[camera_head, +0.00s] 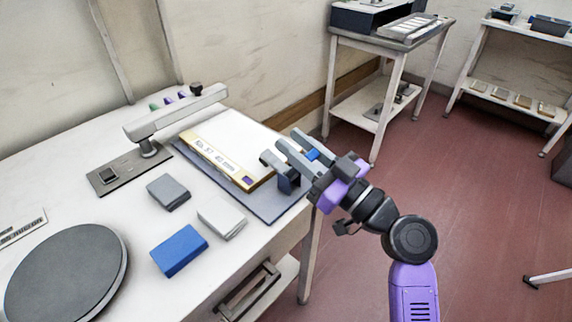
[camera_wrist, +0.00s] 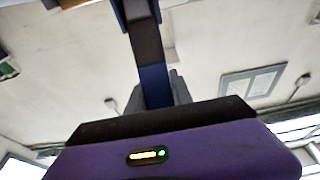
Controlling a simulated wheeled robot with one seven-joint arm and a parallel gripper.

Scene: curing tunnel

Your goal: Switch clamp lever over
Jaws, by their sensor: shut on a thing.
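My gripper (camera_head: 288,141) is at the right edge of the white worktop, reaching in from the right with two pale grey fingers. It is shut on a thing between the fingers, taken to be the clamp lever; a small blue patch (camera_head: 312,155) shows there. A dark blue-grey clamp body (camera_head: 287,184) stands just below the fingers, at the right end of a white panel with a yellow edge (camera_head: 222,160). The fingers hide much of the clamp, so the lever's exact position cannot be told. In the wrist view, a dark bar with blue sides (camera_wrist: 150,55) rises from above my purple gripper body.
A grey swing arm (camera_head: 176,112) on a post stands behind the panel's left end. A dark grey block (camera_head: 168,192), a pale block (camera_head: 222,218), a blue block (camera_head: 179,250) and a round grey disc (camera_head: 68,278) lie nearer.

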